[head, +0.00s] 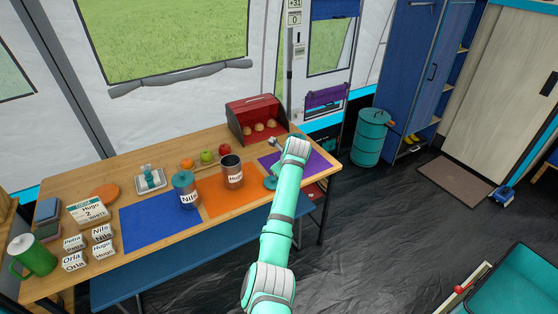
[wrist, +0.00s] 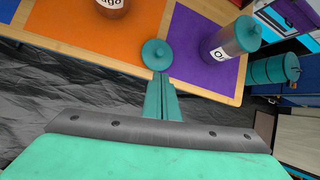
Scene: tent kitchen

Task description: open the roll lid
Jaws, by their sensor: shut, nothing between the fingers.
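The red bread box (head: 257,118) stands at the far right end of the wooden table in the head view. Several rolls (head: 260,127) show through its front. I cannot tell whether the roll lid is rolled up or see-through. My gripper (wrist: 161,80) shows in the wrist view, with its teal fingers together and empty. It points at the table's front edge, close to a loose round teal lid (wrist: 156,55). The bread box is not in the wrist view. In the head view my arm hides the gripper.
An open canister marked Hugo (head: 232,172) stands on the orange mat (head: 210,198). A lidded canister (wrist: 230,42) stands on the purple mat (wrist: 195,45). A Nils canister (head: 186,190) and fruit (head: 207,156) are left of the bread box. A teal barrel (head: 369,138) stands beyond the table.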

